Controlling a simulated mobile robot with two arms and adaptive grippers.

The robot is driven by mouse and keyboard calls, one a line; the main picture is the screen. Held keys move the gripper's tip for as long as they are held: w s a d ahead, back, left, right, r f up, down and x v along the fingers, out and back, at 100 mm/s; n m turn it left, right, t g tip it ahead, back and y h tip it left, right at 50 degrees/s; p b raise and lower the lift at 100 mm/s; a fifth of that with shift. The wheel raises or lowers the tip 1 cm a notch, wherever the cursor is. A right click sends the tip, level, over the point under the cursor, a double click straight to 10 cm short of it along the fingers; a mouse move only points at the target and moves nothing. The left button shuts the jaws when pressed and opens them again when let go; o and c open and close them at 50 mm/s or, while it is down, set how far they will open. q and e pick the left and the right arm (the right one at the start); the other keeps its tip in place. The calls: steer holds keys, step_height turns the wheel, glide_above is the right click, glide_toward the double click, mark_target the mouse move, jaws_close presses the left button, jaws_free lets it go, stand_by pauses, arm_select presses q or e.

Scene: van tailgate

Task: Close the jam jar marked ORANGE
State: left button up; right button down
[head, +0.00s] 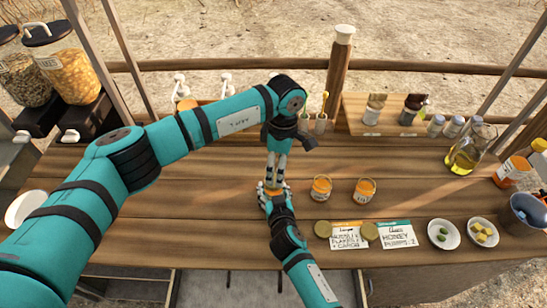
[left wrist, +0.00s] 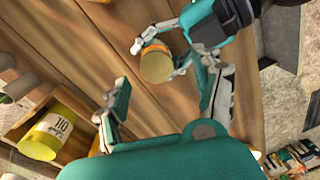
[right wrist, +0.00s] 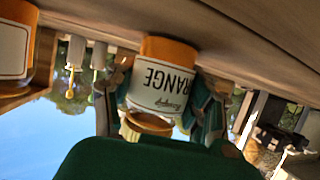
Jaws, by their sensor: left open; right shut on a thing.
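The jam jar marked ORANGE (right wrist: 160,85) stands upright on the table, its label upside down in the right wrist view. My right gripper (head: 273,192) is shut around its body. A gold lid (left wrist: 157,67) covers the jar's mouth; it also shows in the right wrist view (right wrist: 145,122). I cannot tell whether it is screwed tight. My left gripper (head: 275,170) points down above the lid. Its fingers (left wrist: 168,100) are spread wide, with the lid between and beyond them, apart from it.
Two open jars (head: 321,187) (head: 365,190) stand to the right. Two loose gold lids (head: 322,229) (head: 369,231) lie near two cards (head: 397,236). Small bowls (head: 443,234) (head: 483,232) and an oil flask (head: 470,150) are further right. The wooden table (head: 220,215) is clear left of the jar.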

arm_select(q)
steer(key=n, duration=0.5)
steer(key=shift+r, duration=0.15)
steer(key=n, duration=0.5)
steer(key=shift+r, duration=0.15)
steer(key=n, duration=0.5)
steer(key=shift+r, duration=0.15)
steer(key=n, duration=0.5)
steer(key=shift+r, duration=0.1)
steer(key=n, duration=0.5)
steer(key=shift+w+a+r, duration=0.1)
steer(key=shift+a+r, duration=0.05)
steer(key=n, duration=0.5)
steer(key=shift+w+a+r+t+h, duration=0.1)
steer(key=shift+a+r+t+h, duration=0.1)
steer(key=shift+t+h, duration=0.1)
steer(key=n, duration=0.4)
steer(key=shift+a, duration=0.15)
steer(key=n, duration=0.4)
steer(key=shift+w+a+r+n, duration=0.15)
steer(key=shift+a+r+n, duration=0.05)
steer(key=shift+n, duration=0.2)
